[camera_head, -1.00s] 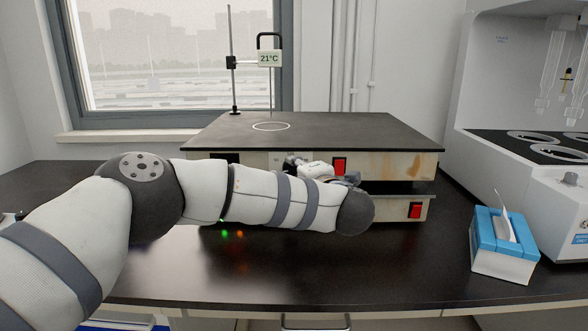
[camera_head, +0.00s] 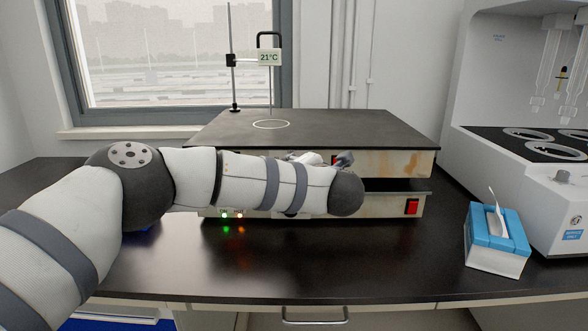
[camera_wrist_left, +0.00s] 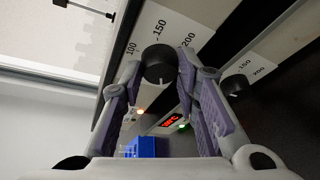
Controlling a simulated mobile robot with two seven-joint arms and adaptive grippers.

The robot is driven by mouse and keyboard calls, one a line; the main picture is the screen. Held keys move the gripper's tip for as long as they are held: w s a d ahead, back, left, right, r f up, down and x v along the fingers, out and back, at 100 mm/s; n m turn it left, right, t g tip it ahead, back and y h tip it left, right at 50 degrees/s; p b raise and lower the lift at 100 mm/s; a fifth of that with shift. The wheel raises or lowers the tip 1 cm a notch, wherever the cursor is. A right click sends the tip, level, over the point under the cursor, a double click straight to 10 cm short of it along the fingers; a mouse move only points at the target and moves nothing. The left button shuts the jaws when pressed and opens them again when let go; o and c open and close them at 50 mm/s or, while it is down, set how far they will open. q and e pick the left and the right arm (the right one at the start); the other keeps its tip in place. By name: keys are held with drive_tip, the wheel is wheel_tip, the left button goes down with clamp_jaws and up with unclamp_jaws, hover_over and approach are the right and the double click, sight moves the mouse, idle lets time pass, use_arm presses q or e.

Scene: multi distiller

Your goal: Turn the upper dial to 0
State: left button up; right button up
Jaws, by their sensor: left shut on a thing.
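The upper dial (camera_wrist_left: 159,64) is a round black knob on a white scale marked 100, 150 and 200 in the left wrist view. My left gripper (camera_wrist_left: 159,75) has its fingers on both sides of this knob and is shut on it. The dial's pointer mark cannot be made out. A second, lower black dial (camera_wrist_left: 236,86) sits to the right, outside the fingers, on its own scale. In the head view my left forearm hides both dials and most of the gripper. My right gripper is not in view.
The stacked heating units have a black top plate (camera_head: 310,130) with a stand and a 21°C display (camera_head: 269,58). A red switch (camera_head: 411,207) is on the lower unit. A blue tissue box (camera_head: 496,240) stands right. The front bench is clear.

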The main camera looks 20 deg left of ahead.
use_arm(q)
drive_tip(key=shift+r, duration=0.3)
drive_tip(key=o, duration=1.2)
drive_tip(key=shift+c, duration=0.2)
drive_tip(key=shift+f, duration=0.15)
drive_tip(key=v, duration=1.2)
drive_tip(key=shift+f, duration=0.1)
